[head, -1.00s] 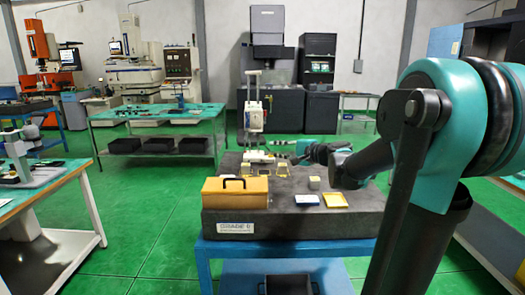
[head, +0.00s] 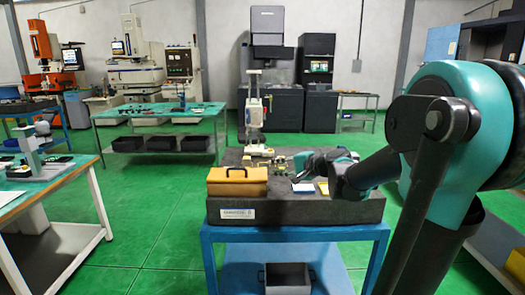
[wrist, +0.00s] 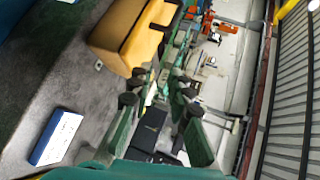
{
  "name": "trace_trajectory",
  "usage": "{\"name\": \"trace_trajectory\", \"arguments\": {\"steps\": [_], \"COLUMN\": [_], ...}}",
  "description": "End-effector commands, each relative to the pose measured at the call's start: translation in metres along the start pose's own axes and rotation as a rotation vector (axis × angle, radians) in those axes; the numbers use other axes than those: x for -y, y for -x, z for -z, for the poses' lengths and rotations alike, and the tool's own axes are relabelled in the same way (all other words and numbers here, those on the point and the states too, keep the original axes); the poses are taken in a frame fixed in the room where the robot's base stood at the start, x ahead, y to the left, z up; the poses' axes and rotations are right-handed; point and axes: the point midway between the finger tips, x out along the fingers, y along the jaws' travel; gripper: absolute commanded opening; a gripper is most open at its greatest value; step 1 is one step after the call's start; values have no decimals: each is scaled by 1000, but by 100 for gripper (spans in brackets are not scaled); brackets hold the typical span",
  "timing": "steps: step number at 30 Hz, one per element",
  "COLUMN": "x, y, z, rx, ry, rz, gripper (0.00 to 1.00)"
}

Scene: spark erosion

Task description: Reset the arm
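My arm enters the head view from the right and reaches low over the dark granite block (head: 345,210). My gripper (head: 290,163) points left above the back of the block. In the wrist view its two fingers (wrist: 165,82) stand apart with nothing seen between them. An orange box with a dark handle (head: 237,184) stands on the block's left and shows in the wrist view (wrist: 128,32). A blue-edged white item (head: 303,187) lies in front of my gripper, also in the wrist view (wrist: 58,137). A yellow-edged item (head: 323,187) is partly hidden by my arm.
The block rests on a blue table (head: 290,233) with a grey bin (head: 288,277) below. A white upright device (head: 254,110) stands behind my gripper. A side bench (head: 75,168) is at left, a green-topped bench (head: 160,111) behind. Green floor lies open between them.

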Motion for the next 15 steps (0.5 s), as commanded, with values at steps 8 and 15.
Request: {"name": "trace_trajectory", "arguments": {"steps": [8,15], "x": [-81,-206], "y": [21,79], "z": [-38,-78], "rx": [24,78], "ry": [207,516], "rz": [-222,-586], "gripper": [19,19]}}
